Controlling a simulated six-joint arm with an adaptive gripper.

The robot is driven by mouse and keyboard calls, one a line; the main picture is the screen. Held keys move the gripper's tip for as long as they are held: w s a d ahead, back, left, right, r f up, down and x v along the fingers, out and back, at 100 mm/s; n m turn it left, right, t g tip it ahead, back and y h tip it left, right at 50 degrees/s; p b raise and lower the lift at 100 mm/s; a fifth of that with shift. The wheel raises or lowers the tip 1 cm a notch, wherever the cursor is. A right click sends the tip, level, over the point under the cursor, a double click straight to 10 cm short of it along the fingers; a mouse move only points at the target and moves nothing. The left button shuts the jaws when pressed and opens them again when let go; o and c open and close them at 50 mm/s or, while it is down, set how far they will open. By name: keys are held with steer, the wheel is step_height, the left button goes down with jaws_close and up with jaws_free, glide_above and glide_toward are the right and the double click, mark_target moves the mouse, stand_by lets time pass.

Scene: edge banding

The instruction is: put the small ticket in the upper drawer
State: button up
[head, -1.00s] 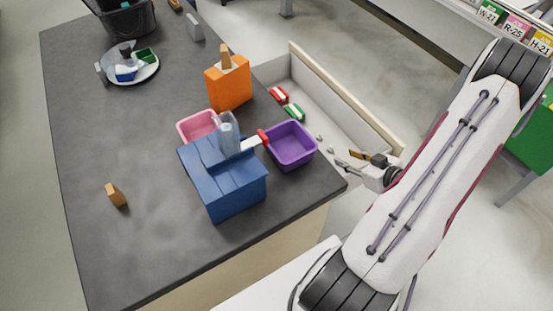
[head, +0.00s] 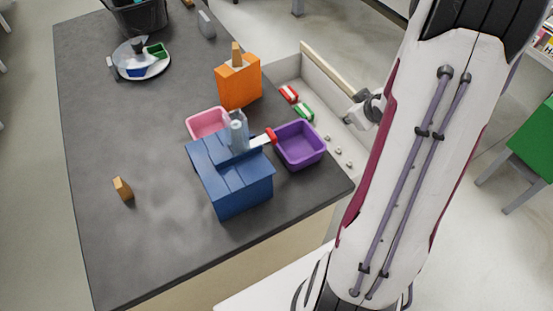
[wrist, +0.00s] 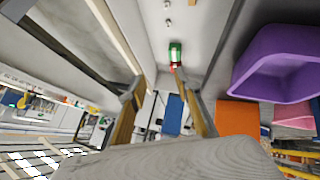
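I cannot pick out a small ticket in either view. The drawer (head: 285,72) is pulled out at the counter's right side; its pale front edge (wrist: 108,28) also shows in the wrist view. Inside lie a red-and-white item (head: 289,93), a green-and-white item (head: 304,112) and several small pale pieces (head: 338,150). My gripper (wrist: 158,76) shows two brownish fingers set apart, with nothing visible held between them. It is over the drawer area. In the head view its fingers are mostly hidden by my arm.
On the dark counter (head: 120,230) stand a purple bin (head: 299,146), a blue box (head: 235,190), a pink bin (head: 205,122) and an orange box (head: 238,85). A small wooden block (head: 123,188) lies at the left. A plate (head: 145,68) and dark basket (head: 135,15) are farther back.

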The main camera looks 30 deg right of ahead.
steer(key=s+a+r+m+g, duration=0.1)
steer(key=s+a+r+m, duration=0.1)
steer(key=a+r, duration=1.25)
steer(key=s+a+r+y, duration=0.1)
steer(key=s+a+r, duration=0.1)
steer(key=s+a, duration=0.5)
steer(key=s+a+r+y, duration=0.2)
steer(key=s+a, duration=0.5)
steer(key=a, duration=0.5)
steer(key=shift+r+g, duration=0.4)
steer(key=shift+r, duration=0.15)
